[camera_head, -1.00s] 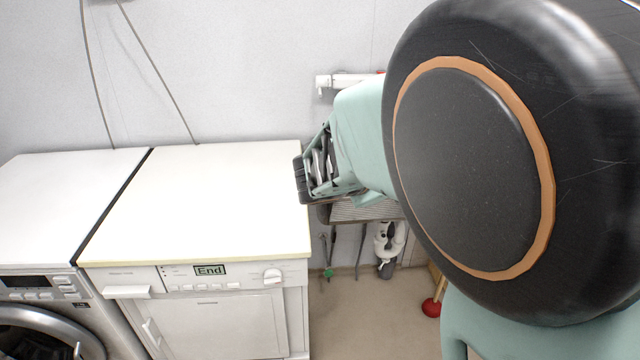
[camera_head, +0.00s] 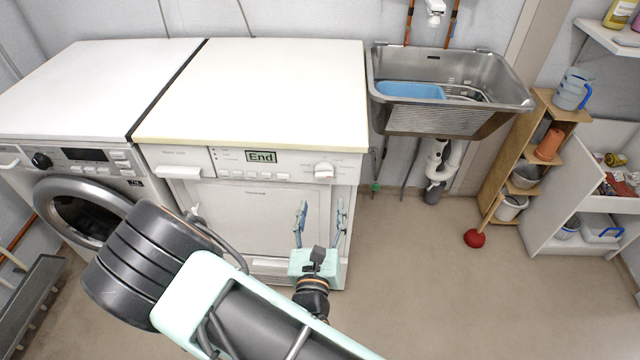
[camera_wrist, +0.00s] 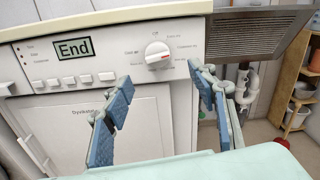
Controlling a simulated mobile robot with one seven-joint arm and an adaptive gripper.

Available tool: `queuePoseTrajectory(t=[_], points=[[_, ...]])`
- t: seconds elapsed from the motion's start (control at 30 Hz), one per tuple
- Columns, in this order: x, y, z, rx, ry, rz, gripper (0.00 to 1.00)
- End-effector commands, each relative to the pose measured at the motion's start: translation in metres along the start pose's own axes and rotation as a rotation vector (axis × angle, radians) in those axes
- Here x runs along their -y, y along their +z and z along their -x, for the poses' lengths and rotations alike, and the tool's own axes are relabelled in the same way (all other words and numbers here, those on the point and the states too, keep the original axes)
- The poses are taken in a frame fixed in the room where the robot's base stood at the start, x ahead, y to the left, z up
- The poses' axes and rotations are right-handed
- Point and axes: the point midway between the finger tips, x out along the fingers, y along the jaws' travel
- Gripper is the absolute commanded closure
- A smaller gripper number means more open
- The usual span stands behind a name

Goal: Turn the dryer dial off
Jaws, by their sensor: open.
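The dryer (camera_head: 265,195) is the white machine right of the washing machine, with a display reading "End". Its dial (camera_head: 324,171) is a round white knob at the right of the front panel. The gripper's blue-padded fingers (camera_wrist: 160,95) are spread wide in the wrist view. The dial is unobstructed in both views.
A washing machine (camera_head: 80,160) stands left of the dryer. A metal sink (camera_head: 510,92) with a blue basin (camera_head: 410,90) is at the right, with pipes below. A wooden shelf (camera_head: 492,195) and a red plunger (camera_head: 474,238) stand farther right. The floor (camera_head: 420,290) in front is clear.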

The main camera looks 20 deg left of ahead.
Motion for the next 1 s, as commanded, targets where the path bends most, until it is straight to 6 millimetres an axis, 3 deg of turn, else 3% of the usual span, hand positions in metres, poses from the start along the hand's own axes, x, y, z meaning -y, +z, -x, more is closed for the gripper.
queuePoseTrajectory(t=[0.17,0.7,1.0], points=[[-0.004,-0.005,-0.005,0.000,0.019,0.008,0.47],[-0.004,-0.005,-0.095,-0.001,0.016,0.008,0.47],[-0.005,-0.005,-0.105,-0.002,0.017,0.008,0.47]])
